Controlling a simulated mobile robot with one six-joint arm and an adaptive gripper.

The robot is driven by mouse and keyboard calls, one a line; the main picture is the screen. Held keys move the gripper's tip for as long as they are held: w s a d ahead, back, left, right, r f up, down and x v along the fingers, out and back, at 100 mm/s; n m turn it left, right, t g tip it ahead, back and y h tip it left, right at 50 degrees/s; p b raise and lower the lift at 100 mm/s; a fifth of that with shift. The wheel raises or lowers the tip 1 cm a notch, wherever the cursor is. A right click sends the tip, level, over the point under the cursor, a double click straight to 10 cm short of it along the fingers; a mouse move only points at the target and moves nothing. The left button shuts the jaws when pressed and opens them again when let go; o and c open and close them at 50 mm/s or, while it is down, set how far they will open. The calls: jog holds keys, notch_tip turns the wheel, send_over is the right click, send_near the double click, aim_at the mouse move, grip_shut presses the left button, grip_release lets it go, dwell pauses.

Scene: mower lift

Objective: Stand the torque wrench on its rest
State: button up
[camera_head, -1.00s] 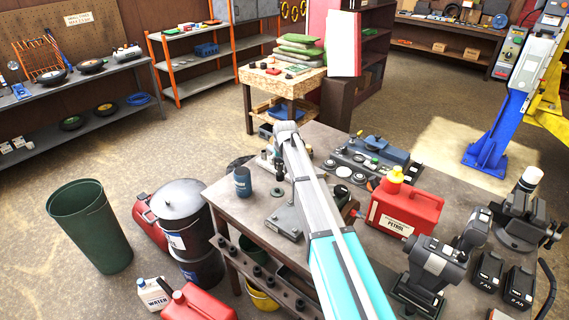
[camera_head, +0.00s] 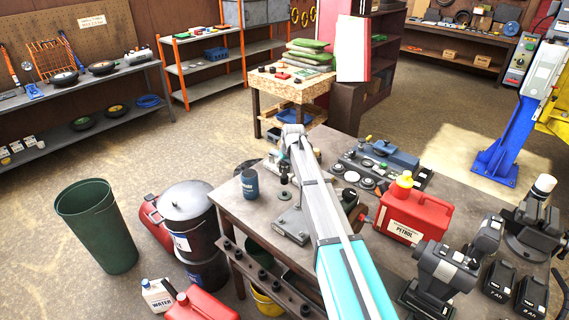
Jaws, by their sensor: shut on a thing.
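My gripper (camera_head: 285,164) shows only in part, small and dark, beyond the far end of my arm and low over the workbench. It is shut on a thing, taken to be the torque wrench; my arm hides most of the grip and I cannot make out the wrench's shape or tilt. A flat grey metal plate (camera_head: 291,226) lies on the bench just left of my arm. I cannot tell whether it belongs to the rest; the rest is not clearly seen. A dark part with a red end (camera_head: 364,212) shows just right of my arm.
The workbench (camera_head: 236,207) holds a dark blue can (camera_head: 250,183) at left, a red petrol can (camera_head: 413,215) at right, a tray of parts (camera_head: 385,160) behind, and a power tool (camera_head: 440,268) in front. A drum (camera_head: 187,205) and green bin (camera_head: 97,225) stand left.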

aim_at(285, 177)
jog(key=shift+f, duration=0.15)
jog(key=shift+f+b, duration=2.1)
jog(key=shift+b, duration=0.1)
jog(key=shift+f+b, duration=1)
jog(key=shift+b, duration=0.05)
dwell(1.4)
jog(key=o, duration=1.4)
jog(key=shift+s, duration=0.1)
jog(key=shift+r, duration=0.2)
